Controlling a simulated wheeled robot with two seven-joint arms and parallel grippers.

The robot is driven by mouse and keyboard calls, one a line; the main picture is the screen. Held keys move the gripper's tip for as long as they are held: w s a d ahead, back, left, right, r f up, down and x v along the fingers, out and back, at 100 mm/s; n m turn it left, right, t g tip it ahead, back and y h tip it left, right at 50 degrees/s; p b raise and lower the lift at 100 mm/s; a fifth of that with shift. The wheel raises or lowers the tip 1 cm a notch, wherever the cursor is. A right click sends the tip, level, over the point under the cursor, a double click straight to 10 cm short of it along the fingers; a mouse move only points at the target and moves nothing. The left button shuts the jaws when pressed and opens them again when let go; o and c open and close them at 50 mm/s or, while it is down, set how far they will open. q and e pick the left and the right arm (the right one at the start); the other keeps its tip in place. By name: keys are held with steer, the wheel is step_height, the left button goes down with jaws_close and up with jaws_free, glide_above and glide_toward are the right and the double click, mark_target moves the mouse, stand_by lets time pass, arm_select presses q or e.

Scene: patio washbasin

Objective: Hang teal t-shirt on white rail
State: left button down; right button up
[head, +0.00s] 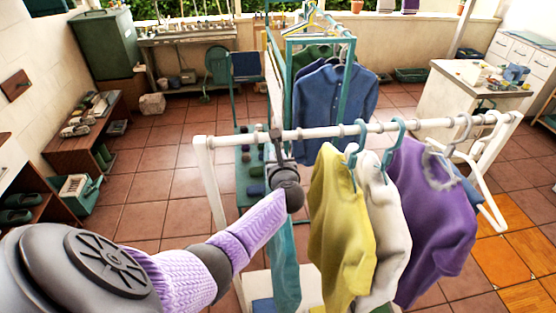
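The white rail (375,127) runs across the middle of the head view on a white frame. A narrow teal garment (284,265), which looks like the teal t-shirt seen edge-on, hangs below the left part of the rail. Its top and any hanger are hidden behind my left wrist. My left gripper (276,137) is at the rail, left of the hung clothes, above the teal garment. Its fingers are small and dark, so I cannot tell whether they are shut on a hanger or whether the hook is over the rail. My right gripper is out of view.
A yellow shirt (340,220), a white shirt (384,235) and a purple shirt (432,215) hang on the rail's right part. An empty white hanger (490,190) is at its right end. A teal rack (290,75) with blue shirts (335,105) stands behind.

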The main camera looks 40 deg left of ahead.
arm_select(q)
steer(key=shift+f, duration=0.1)
steer(key=shift+f+b, duration=1.2)
steer(key=shift+f, duration=0.05)
steer(key=shift+c, duration=2.4)
jaws_free()
steer(key=shift+s+d+r+p, duration=0.1)
steer(key=shift+s+d+p, duration=0.1)
steer(key=shift+p, duration=0.15)
steer(key=s+d+p, duration=0.2)
steer(key=s+d, duration=0.1)
steer(key=d, duration=0.1)
steer(key=s+d+p, duration=0.3)
steer(key=s+d, duration=0.1)
steer(key=shift+s+p, duration=0.15)
steer(key=shift+p, duration=0.15)
steer(key=shift+s+d, duration=0.2)
steer(key=shift+d, duration=0.1)
